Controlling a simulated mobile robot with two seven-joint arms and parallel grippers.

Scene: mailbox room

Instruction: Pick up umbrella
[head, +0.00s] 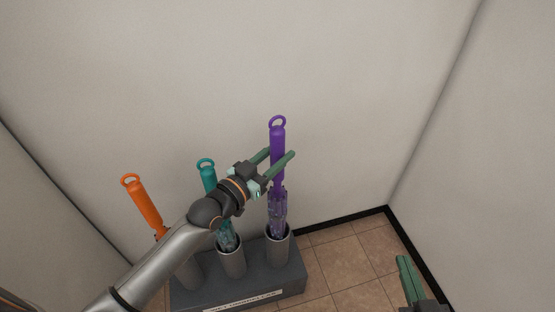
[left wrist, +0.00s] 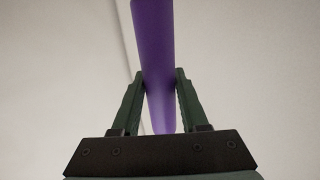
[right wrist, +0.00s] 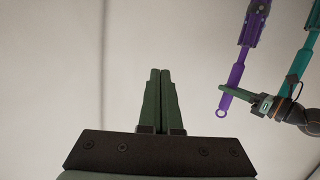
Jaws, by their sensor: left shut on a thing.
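The purple umbrella (head: 277,140) stands nearly upright, with a ring at the top of its handle and its lower end inside the right-hand cup (head: 279,250) of the stand. My left gripper (head: 280,156) is shut on its handle, one finger on each side; the purple shaft also shows between the fingers in the left wrist view (left wrist: 155,60). The umbrella's tip is hidden in the cup. It also shows in the right wrist view (right wrist: 250,40). My right gripper (head: 405,270) is shut and empty at the lower right, away from the stand; its fingers touch in the right wrist view (right wrist: 159,98).
A teal umbrella (head: 208,178) stands in the middle cup (head: 232,262), partly behind my left arm. An orange umbrella (head: 146,208) leans at the left. The dark stand (head: 291,276) has a white label on its front. Pale walls rise behind and right; tiled floor (head: 345,262) is clear to the right.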

